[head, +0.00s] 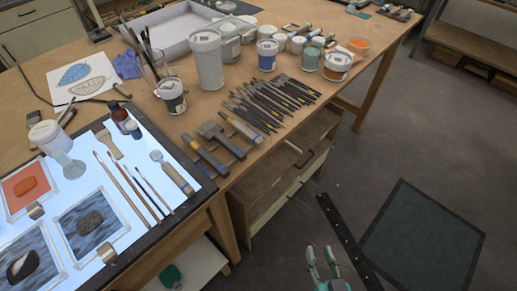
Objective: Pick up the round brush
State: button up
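Several slim brushes (130,190) lie side by side on the lit panel at the left. Their tips are too small to tell which is the round brush. A flat wide brush (109,145) lies just above them, and a thick-handled tool (172,172) lies to their right. My gripper (321,254) is at the bottom, right of the table and over the floor, far from the brushes. Its two pale green fingers stand apart with nothing between them.
The lit panel (188,211) also holds glass samples (91,223) and small bottles. A row of dark tools (265,103) and several paint jars (208,62) crowd the wooden table. A dark mat (425,240) lies on the floor at right.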

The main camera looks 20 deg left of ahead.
jog(key=w+a+r+n+g+y, duration=0.1)
jog(key=w+a+r+n+y, duration=0.15)
jog(key=a, duration=0.25)
jog(key=w+a+r+n+g+y, duration=0.1)
jog(key=w+a+r+g+y, duration=0.1)
jog(key=w+a+r, duration=0.3)
jog(key=n+g+y, duration=0.2)
jog(key=n+g, duration=0.2)
jog(key=n, duration=0.2)
send_near(214, 161)
jog(key=shift+n+g, duration=0.25)
jog(key=shift+g, duration=0.05)
jog(key=x, duration=1)
jog(key=shift+w+a, duration=0.15)
jog(key=shift+w, duration=0.15)
jog(key=shift+c, duration=0.2)
grip_shut()
